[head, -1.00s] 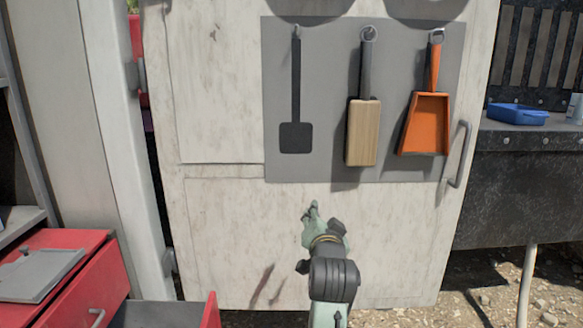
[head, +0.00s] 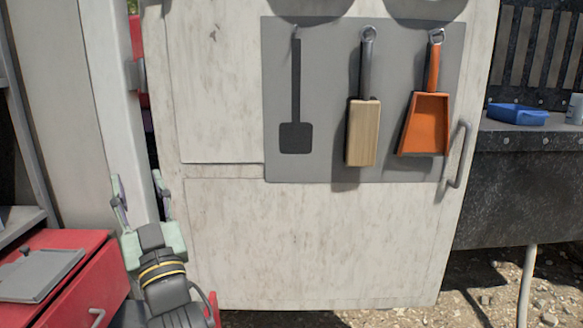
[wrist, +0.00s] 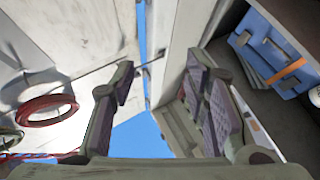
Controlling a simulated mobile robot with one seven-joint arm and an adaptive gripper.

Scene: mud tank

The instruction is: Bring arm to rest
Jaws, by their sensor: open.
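My gripper (head: 138,192) is at the lower left in the head view, in front of the left edge of the white door (head: 310,240) and its post. Its two fingers point up and stand apart, with nothing between them. In the wrist view my gripper (wrist: 160,105) also shows spread, empty fingers, with blue sky and a pale upright edge beyond. My arm comes up from the bottom edge of the head view.
A brush (head: 363,130), an orange dustpan (head: 424,124) and a black spatula (head: 296,135) hang on the door's grey panel. A red drawer cabinet (head: 100,275) stands close to my arm at left. A blue tray (head: 517,114) lies on the right counter. The space before the door's middle is clear.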

